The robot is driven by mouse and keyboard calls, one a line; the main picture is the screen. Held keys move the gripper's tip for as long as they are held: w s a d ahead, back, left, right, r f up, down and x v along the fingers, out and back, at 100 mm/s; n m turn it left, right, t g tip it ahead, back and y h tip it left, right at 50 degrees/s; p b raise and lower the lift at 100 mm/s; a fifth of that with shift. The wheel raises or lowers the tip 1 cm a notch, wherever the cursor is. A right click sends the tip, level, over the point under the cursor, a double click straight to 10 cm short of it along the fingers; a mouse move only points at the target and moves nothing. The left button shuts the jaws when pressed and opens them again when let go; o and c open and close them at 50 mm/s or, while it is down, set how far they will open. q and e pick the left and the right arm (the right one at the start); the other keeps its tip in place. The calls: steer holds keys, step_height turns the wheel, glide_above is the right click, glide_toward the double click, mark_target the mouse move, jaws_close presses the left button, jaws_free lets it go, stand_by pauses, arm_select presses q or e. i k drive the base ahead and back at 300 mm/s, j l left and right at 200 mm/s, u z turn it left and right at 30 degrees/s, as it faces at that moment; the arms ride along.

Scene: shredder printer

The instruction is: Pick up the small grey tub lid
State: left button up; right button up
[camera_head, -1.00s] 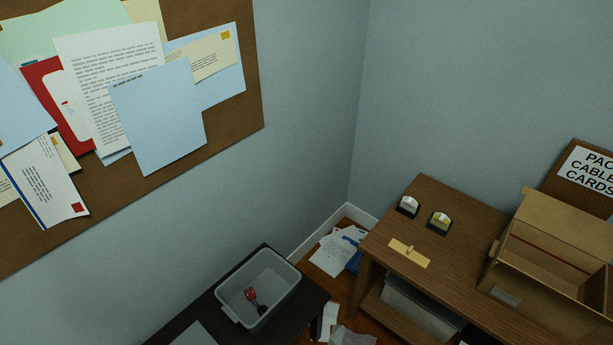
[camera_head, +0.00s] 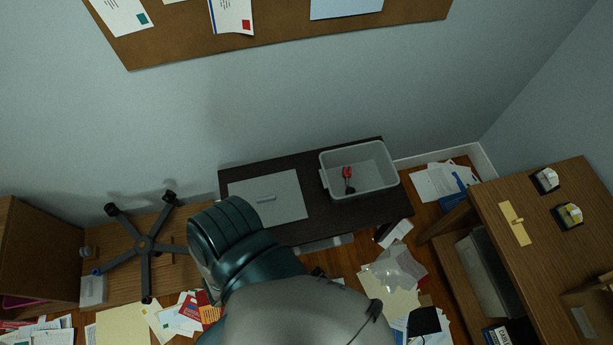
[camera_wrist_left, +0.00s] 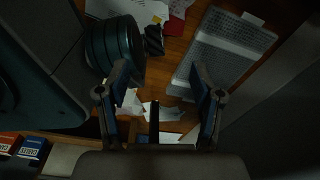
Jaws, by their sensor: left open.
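The grey lid (camera_head: 283,192) lies flat on the dark low table (camera_head: 330,220) in the head view. It has a light bar handle across its middle. The grey tub (camera_head: 388,184) stands to its right on the same table, with a red and black item (camera_head: 348,178) inside. My arm covers the table's front left, close to the lid's lower left edge. My left gripper (camera_wrist_left: 159,85) shows in the left wrist view, open, with nothing between its fingers. The lid cannot be made out in that view. My right gripper is out of view.
A wheeled chair base (camera_head: 143,243) lies to the left. Papers and a clear bag (camera_head: 397,266) litter the floor. A wooden desk (camera_head: 540,240) stands on the right. A grey mesh-like panel (camera_wrist_left: 222,48) shows beyond the fingers in the wrist view.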

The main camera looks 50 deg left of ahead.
mark_target(277, 198)
steer(key=k+l+u, duration=0.15)
steer(key=u, duration=1.95)
